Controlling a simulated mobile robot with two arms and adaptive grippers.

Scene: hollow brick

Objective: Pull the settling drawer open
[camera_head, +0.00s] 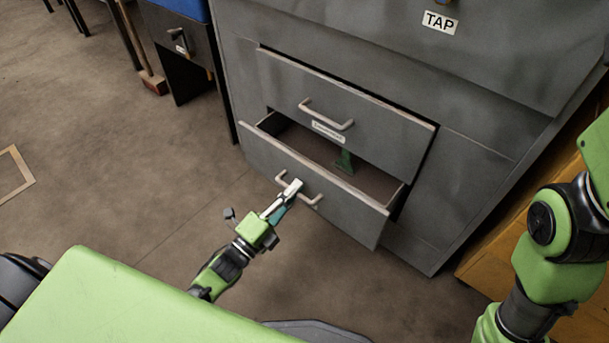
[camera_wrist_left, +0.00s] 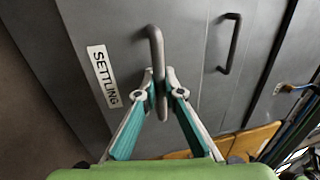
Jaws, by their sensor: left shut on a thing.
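The settling drawer (camera_head: 345,217) is the lower of two grey drawers in the head view, and it stands partly open. Its label reads SETTLING in the left wrist view (camera_wrist_left: 103,76). Its bar handle (camera_wrist_left: 156,45) runs between the fingers of my left gripper (camera_wrist_left: 160,88), which is shut on it. In the head view my left gripper (camera_head: 290,192) is at the middle of the drawer front. A green object (camera_head: 345,162) shows inside the open drawer. My right arm shows at the right, but its gripper is out of view.
The upper drawer (camera_head: 355,105) sticks out slightly above, with its own handle (camera_head: 326,114). The grey cabinet (camera_head: 480,180) carries a TAP label (camera_head: 440,22). A broom (camera_head: 153,80) stands at the back left.

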